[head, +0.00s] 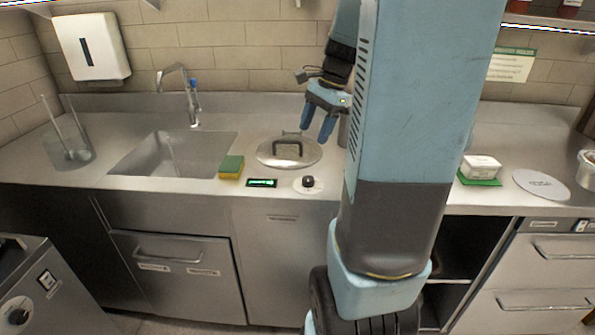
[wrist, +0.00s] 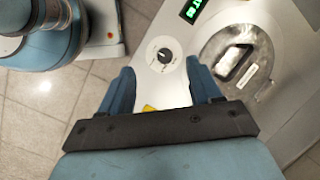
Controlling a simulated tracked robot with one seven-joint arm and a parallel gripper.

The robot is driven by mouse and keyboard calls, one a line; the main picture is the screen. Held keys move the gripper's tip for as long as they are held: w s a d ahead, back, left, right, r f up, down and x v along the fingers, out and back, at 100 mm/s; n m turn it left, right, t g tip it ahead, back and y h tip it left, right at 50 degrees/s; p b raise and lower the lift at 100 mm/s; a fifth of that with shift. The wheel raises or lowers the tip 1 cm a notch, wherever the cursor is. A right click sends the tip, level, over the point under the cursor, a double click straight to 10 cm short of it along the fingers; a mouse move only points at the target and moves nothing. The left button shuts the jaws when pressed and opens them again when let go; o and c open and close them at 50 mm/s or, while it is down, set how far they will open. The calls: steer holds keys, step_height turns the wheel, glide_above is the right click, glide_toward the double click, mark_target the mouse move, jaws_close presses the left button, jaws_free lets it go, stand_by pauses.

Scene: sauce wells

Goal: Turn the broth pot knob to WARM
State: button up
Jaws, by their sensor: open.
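The broth pot knob is a small black knob (head: 308,182) on a round white dial at the counter's front edge. In the wrist view the dial (wrist: 164,52) lies just beyond my fingertips, roughly centred between them. The marks around it are too small to read, so I cannot tell its setting. The broth pot's lid (head: 289,152), with a dark handle, is set in the counter behind the knob; it also shows in the wrist view (wrist: 238,62). My gripper (head: 319,134) is open and empty, above the counter by the lid, apart from the knob. Its fingers (wrist: 161,68) point down.
A lit green display (head: 262,183) sits left of the knob; its text is unreadable. A yellow-green sponge (head: 231,167) lies by the sink (head: 125,168). A white block on a green pad (head: 481,168) stands right of my arm. My arm hides part of the counter.

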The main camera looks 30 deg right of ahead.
mark_target(308, 178)
steer(key=w+d+f+m+y, duration=0.1)
steer(key=w+d+f+m, duration=0.1)
steer(key=d+f+m, duration=0.3)
steer(key=shift+n, duration=0.5)
steer(key=x, duration=1.2)
steer(key=shift+d+f, duration=0.15)
steer(key=shift+f, duration=0.15)
steer(key=shift+c, duration=0.5)
steer(key=c, duration=0.9)
